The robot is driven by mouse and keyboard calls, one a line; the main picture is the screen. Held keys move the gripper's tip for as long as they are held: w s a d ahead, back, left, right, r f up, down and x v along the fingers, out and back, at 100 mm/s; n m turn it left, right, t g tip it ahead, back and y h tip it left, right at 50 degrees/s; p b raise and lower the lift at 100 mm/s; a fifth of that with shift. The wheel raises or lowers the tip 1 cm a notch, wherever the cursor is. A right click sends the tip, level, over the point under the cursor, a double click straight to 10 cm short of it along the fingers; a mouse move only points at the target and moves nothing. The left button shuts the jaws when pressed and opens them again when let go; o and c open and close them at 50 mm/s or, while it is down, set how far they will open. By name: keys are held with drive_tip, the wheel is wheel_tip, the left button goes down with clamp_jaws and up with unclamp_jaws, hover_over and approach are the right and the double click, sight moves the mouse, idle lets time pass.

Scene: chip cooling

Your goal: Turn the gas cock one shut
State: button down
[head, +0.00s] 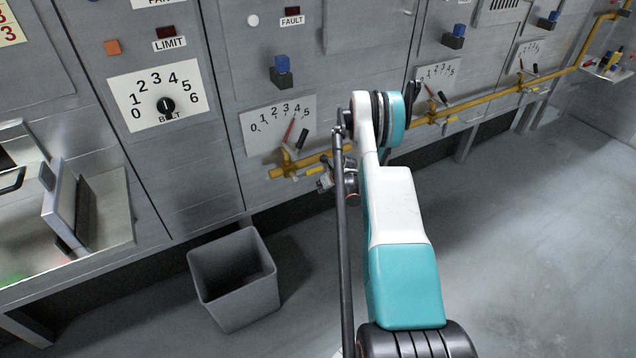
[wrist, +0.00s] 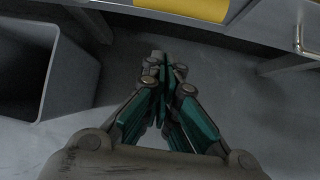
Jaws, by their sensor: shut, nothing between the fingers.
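The yellow gas pipe (head: 395,129) runs along the lower front of the cabinets. Its near end, with a cock (head: 289,166), sits below the nearest 0–5 dial plate (head: 262,130). A dark-gripped lever (head: 301,139) stands up at a tilt there. Which number the cock bears cannot be read. My gripper (head: 325,183) is low beside this cock, partly hidden behind my arm; contact cannot be told. In the wrist view my gripper (wrist: 164,68) is shut and empty, its teal fingers together. A yellow piece (wrist: 195,8) shows at the top edge, apart from the fingertips.
A grey bin (head: 235,280) stands on the floor left of my gripper and shows in the wrist view (wrist: 72,75). Similar cocks (head: 432,115) sit farther along the pipe. A belt knob (head: 166,105) is at left. The floor at right is clear.

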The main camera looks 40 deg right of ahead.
drive_tip(key=p+v, duration=0.3)
drive_tip(key=v, duration=0.6)
drive_tip(key=shift+a, duration=0.4)
